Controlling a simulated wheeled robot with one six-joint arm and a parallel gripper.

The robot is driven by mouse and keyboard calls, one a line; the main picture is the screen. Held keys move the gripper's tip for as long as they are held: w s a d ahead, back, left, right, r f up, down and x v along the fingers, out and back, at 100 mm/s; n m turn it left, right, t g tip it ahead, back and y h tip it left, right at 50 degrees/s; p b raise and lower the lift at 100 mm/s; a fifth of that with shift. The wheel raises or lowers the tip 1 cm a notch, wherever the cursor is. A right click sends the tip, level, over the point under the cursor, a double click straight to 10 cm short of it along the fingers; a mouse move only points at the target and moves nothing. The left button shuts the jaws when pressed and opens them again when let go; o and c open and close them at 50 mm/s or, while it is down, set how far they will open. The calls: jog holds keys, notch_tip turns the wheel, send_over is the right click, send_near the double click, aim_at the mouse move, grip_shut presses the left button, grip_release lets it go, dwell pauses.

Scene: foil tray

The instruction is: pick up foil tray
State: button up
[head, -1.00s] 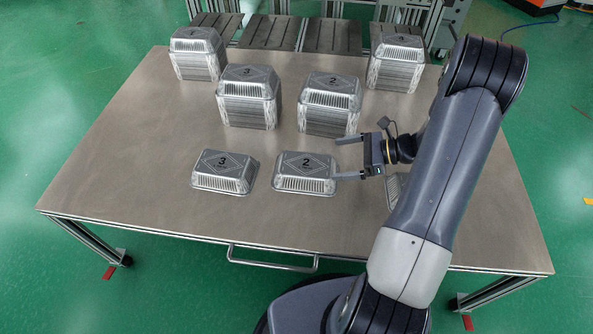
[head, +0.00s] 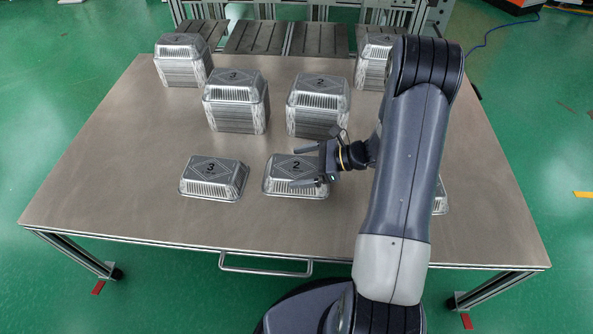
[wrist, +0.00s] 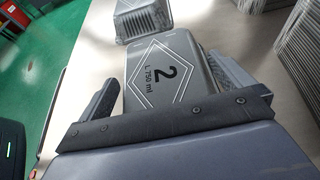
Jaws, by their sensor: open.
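A single silver foil tray marked 2 (head: 291,178) lies upside down on the table's near half. My gripper (head: 304,167) is open, with its two fingers over this tray's right part. In the wrist view the tray marked 2 (wrist: 163,75) sits between the open fingers of my gripper (wrist: 160,85). The frames do not clearly show whether the fingers touch it. A single tray marked 3 (head: 213,179) lies to its left, apart from it, and shows at the top of the wrist view (wrist: 145,20).
Tall foil tray stacks stand behind: one marked 3 (head: 236,103), one marked 2 (head: 318,105), a far-left one (head: 184,63) and a far-right one (head: 373,65). Another tray (head: 440,198) is mostly hidden behind my arm. The table's (head: 110,190) left side is clear.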

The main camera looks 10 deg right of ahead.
jog(key=c, duration=0.8)
